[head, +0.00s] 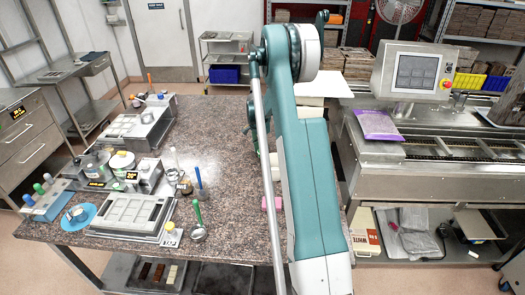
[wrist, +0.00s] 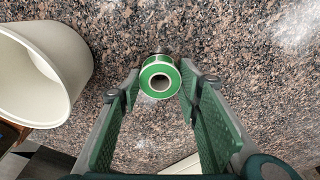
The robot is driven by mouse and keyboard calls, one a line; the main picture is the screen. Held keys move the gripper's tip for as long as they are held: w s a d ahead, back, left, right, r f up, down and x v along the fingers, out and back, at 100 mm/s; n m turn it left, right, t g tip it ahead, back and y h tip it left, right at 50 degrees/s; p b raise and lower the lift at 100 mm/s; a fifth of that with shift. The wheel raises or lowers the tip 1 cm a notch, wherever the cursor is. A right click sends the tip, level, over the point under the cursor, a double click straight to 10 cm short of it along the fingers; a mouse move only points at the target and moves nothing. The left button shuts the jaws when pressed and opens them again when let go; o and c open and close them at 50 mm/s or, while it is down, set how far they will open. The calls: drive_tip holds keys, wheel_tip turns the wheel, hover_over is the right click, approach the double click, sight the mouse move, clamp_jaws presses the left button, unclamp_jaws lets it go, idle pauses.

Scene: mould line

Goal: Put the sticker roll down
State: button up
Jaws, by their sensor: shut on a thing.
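The sticker roll (wrist: 146,69) is green with a pale edge and a dark round hole, and shows in the wrist view. My gripper (wrist: 160,84) is shut on it, with one green ribbed finger on each side. The speckled brown granite worktop (wrist: 235,60) is behind the roll; I cannot tell whether the roll touches it.
A cream tub (wrist: 75,75) stands left of the roll in the wrist view. In the head view, a grey mould tray (head: 130,215), a blue dish (head: 78,217) and cups with tools fill the worktop's left side. The middle is largely bare.

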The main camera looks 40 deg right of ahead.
sight(260, 152)
drive_tip(key=shift+f, duration=0.15)
drive_tip(key=o, duration=0.8)
drive_tip(key=shift+o, duration=0.2)
wheel_tip(260, 152, up, 12)
drive_tip(key=a, duration=0.1)
drive_tip(key=shift+w+a, duration=0.15)
drive_tip(key=shift+a, duration=0.1)
idle(0.5)
